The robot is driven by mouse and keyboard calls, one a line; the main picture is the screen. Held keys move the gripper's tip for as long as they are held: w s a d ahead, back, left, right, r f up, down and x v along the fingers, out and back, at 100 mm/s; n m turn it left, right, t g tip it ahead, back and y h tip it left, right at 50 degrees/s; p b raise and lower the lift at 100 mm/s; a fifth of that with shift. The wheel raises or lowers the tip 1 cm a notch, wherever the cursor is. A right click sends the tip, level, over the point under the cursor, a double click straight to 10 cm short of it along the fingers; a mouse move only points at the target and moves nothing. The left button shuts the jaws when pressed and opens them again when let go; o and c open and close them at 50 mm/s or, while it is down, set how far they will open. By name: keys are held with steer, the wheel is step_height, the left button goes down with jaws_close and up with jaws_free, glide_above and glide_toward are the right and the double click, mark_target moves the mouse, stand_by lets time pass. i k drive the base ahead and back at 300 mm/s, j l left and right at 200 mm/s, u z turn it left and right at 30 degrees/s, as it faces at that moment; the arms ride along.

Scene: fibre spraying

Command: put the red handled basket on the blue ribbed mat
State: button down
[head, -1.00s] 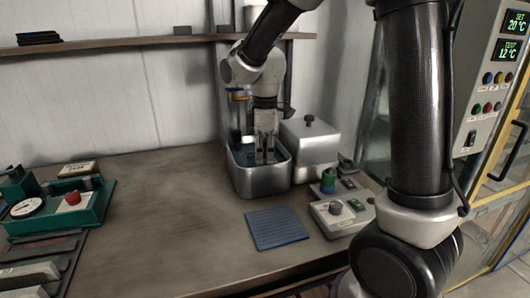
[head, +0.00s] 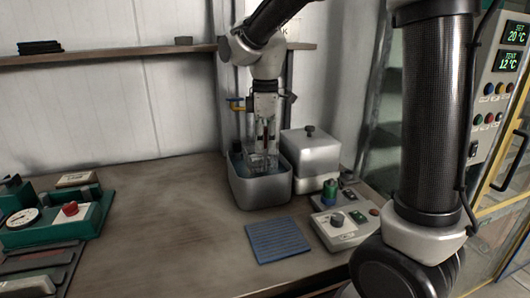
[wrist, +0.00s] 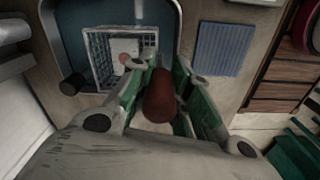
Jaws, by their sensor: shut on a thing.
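The basket (wrist: 100,58) is a pale wire mesh with a red handle (wrist: 160,95). My gripper (wrist: 158,88) is shut on the handle, with a finger on each side of it. In the head view my gripper (head: 265,122) is above the metal tub, and the basket (head: 261,157) hangs upright below it, with its lower part hidden by the tub's front wall. The blue ribbed mat (head: 277,240) lies flat and empty on the table in front of the tub. It also shows in the wrist view (wrist: 225,55).
The metal tub (head: 262,190) surrounds the basket's lower part. A lidded metal box (head: 312,165) stands right of it, and a control box (head: 342,228) sits beside the mat. A green device (head: 50,225) is at far left. The middle of the table is clear.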

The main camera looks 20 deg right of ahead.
mark_target(276, 236)
steer(key=k, duration=1.5)
